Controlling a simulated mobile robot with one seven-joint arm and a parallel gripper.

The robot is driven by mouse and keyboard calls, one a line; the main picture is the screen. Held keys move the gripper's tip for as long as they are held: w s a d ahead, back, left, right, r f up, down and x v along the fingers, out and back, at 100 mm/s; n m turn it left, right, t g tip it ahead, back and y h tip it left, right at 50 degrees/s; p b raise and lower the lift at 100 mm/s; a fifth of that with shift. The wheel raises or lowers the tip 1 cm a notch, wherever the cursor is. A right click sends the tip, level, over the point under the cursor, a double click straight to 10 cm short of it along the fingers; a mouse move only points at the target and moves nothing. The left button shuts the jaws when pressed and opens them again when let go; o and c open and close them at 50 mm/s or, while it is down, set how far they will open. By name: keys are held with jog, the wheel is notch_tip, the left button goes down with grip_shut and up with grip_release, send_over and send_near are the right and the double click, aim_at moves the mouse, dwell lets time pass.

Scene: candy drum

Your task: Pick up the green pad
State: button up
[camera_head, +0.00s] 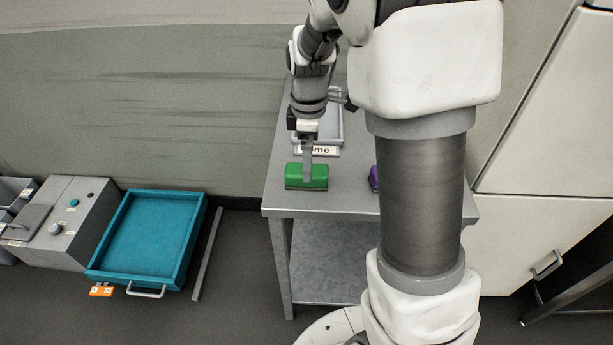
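The green pad (294,177) lies on the top of a grey metal table (346,199), near its front left corner. My gripper (308,178) points down at the pad from behind and above. One grey finger shows in front of the pad's middle, overlapping it. The other finger is hidden, so I cannot tell whether the fingers touch or grip the pad. The pad looks level and at the tabletop.
A purple object (374,179) on the table is partly hidden by my arm. A grey tray (329,124) with a label (318,151) lies behind the pad. A teal tray (150,235) and grey machine (67,222) stand at left. White cabinets (545,110) stand at right.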

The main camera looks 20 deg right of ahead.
aim_at(294, 171)
jog(key=f, duration=0.5)
jog(key=shift+w+f+b, duration=0.3)
jog(key=shift+w, duration=0.1)
jog(key=c, duration=1.5)
